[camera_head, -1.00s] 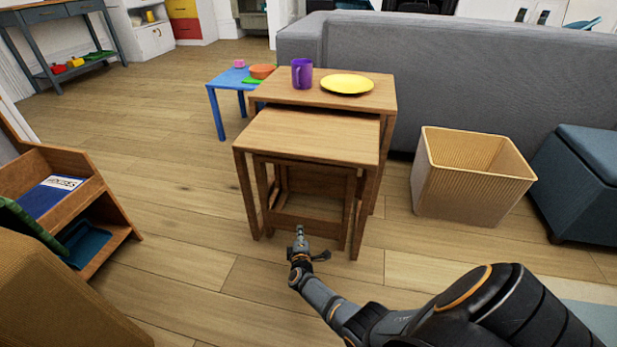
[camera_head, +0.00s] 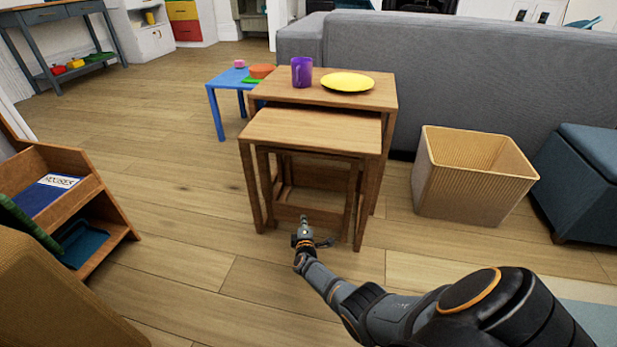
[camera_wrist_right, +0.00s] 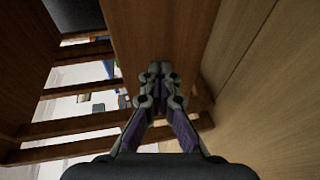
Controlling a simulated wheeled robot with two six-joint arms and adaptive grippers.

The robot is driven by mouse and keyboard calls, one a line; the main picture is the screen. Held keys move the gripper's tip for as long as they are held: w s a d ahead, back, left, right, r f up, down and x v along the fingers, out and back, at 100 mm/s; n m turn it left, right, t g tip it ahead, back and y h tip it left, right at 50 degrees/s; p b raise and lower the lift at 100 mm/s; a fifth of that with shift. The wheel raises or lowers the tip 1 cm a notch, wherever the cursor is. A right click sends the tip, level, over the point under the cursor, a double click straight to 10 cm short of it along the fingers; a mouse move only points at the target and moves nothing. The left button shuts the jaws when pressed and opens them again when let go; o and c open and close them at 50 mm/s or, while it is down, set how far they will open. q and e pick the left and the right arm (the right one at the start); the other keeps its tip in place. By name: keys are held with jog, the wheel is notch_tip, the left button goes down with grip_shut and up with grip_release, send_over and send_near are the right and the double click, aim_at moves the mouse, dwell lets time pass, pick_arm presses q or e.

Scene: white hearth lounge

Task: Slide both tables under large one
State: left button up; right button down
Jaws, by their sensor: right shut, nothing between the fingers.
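The large wooden table (camera_head: 375,92) stands at the back with a purple mug (camera_head: 302,72) and a yellow plate (camera_head: 348,82) on it. The middle table (camera_head: 312,132) sits partly under it, with most of its top sticking out towards me. The smallest table (camera_head: 352,203) is nested inside the middle one; its top is mostly hidden. My right gripper (camera_head: 304,220) is shut and empty, low at the front of the nested tables. In the right wrist view the shut fingers (camera_wrist_right: 160,70) point at brown wood; contact is unclear. My left gripper is out of view.
A grey sofa (camera_head: 450,75) stands behind the tables. A ribbed bin (camera_head: 465,185) and a blue ottoman (camera_head: 585,180) are to the right. A blue toy table (camera_head: 214,105) is behind left, and a wooden book rack (camera_head: 105,200) is at left. The floor between is clear.

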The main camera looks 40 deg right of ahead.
aim_at(308, 214)
jog(key=shift+w+d, duration=0.1)
jog(key=shift+d, duration=0.05)
jog(key=shift+w+d+b, duration=1.25)
jog(key=shift+w+d, duration=0.05)
jog(key=shift+d, duration=0.3)
jog(key=shift+w+d+r, duration=0.1)
jog(key=shift+w+d, duration=0.15)
jog(key=shift+d, duration=0.05)
